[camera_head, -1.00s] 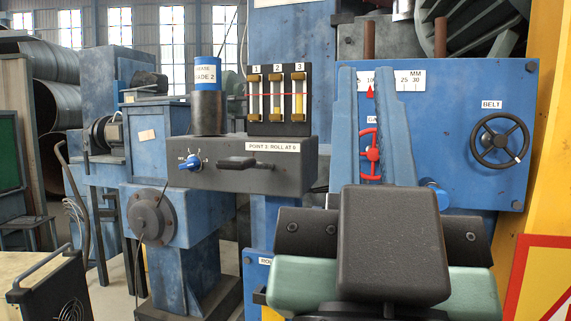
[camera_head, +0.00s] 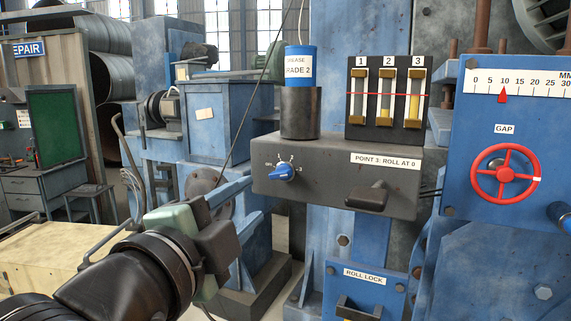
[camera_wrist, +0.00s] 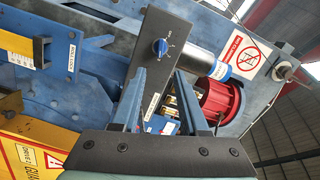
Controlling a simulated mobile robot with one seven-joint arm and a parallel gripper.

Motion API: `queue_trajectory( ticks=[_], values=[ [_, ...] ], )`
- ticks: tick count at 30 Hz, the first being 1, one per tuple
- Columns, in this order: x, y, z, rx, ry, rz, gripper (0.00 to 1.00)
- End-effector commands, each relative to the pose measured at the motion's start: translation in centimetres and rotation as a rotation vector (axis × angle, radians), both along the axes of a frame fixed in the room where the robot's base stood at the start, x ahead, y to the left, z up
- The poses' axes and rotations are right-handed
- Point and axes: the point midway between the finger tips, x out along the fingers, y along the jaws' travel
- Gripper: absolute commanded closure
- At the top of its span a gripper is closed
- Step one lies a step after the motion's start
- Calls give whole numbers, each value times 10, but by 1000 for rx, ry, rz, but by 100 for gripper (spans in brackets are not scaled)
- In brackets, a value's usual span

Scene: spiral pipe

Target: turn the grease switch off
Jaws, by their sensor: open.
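The grease switch (camera_head: 283,172) is a blue rotary knob with a white pointer mark on a dial. It sits at the left of the dark box's front (camera_head: 325,185), below the blue-topped grease can (camera_head: 301,68). My gripper (camera_head: 256,200) is open and empty, left of and below the knob, with its fingers pointing toward the box. In the wrist view the knob (camera_wrist: 160,46) shows beyond the fingertips (camera_wrist: 160,72), roughly centred between them, with a gap. The dial's small lettering is too small to read.
A dark lever handle (camera_head: 369,196) sticks out at the box's right. Three gauges (camera_head: 386,97) stand on top. A red handwheel (camera_head: 505,174) is on the blue panel at right. A wooden-topped cart (camera_head: 40,258) stands at lower left.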

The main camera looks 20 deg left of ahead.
Motion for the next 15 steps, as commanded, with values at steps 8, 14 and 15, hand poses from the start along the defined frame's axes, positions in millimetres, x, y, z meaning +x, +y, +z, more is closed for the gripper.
queue_trajectory(
  ticks=[8, 14, 15],
  values=[
    [21, 5, -1, 20, 23, 1, 56],
    [64, 4, 0, 20, 23, 2, 56],
    [72, 5, -1, 20, 22, 4, 56]
  ],
)
